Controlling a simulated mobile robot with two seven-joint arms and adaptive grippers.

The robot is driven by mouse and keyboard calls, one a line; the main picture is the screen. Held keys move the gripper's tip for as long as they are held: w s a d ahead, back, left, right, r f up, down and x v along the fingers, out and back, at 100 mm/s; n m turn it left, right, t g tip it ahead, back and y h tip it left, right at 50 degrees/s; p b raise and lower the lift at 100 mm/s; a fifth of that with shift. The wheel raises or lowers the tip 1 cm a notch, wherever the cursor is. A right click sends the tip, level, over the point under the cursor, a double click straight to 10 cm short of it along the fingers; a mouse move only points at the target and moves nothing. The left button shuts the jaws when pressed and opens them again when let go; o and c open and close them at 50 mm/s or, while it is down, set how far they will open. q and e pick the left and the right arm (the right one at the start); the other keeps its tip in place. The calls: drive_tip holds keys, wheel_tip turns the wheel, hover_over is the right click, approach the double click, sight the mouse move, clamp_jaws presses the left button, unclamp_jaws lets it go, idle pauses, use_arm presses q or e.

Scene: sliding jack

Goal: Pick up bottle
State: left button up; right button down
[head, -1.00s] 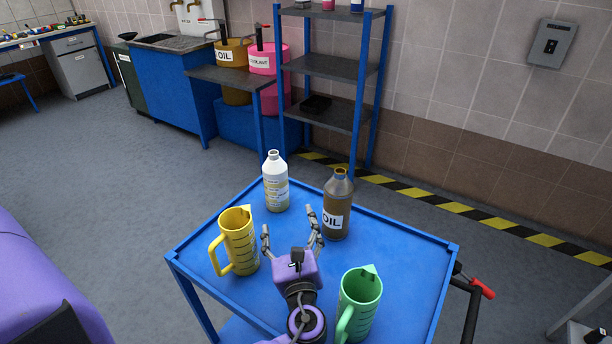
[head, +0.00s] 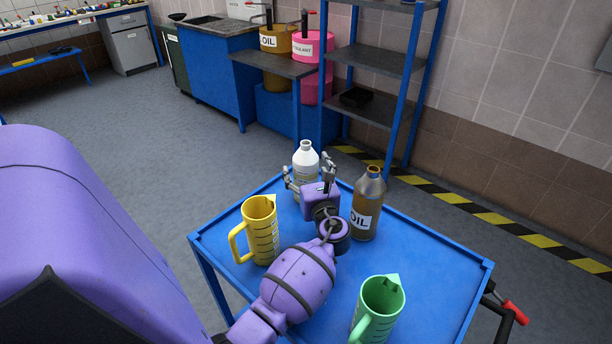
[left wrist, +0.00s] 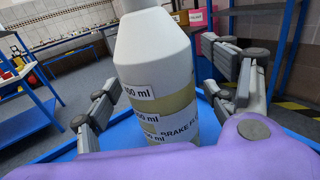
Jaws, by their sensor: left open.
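A white bottle (head: 306,158) stands upright at the back of the blue trolley top. In the left wrist view the bottle (left wrist: 153,62) shows a "BRAKE FLUID"-like label, partly hidden, with ml markings. My left gripper (head: 309,178) is open, with one finger on each side of the bottle; gaps show between fingers and bottle in the left wrist view (left wrist: 165,88). A brown bottle marked OIL (head: 368,205) stands to the right of the gripper. My right gripper is out of view.
A yellow jug (head: 262,230) stands left of my arm, and a green jug (head: 380,308) at the front right. The blue trolley (head: 424,248) has a raised rim. Grey shelves (head: 378,108) stand behind.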

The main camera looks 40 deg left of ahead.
sight(305, 152)
use_arm(q)
drive_tip(key=shift+w+a, duration=0.1)
drive_tip(key=shift+a, duration=0.05)
drive_tip(key=c, duration=1.6)
drive_tip(key=shift+c, duration=0.5)
drive_tip(key=shift+r, duration=0.2)
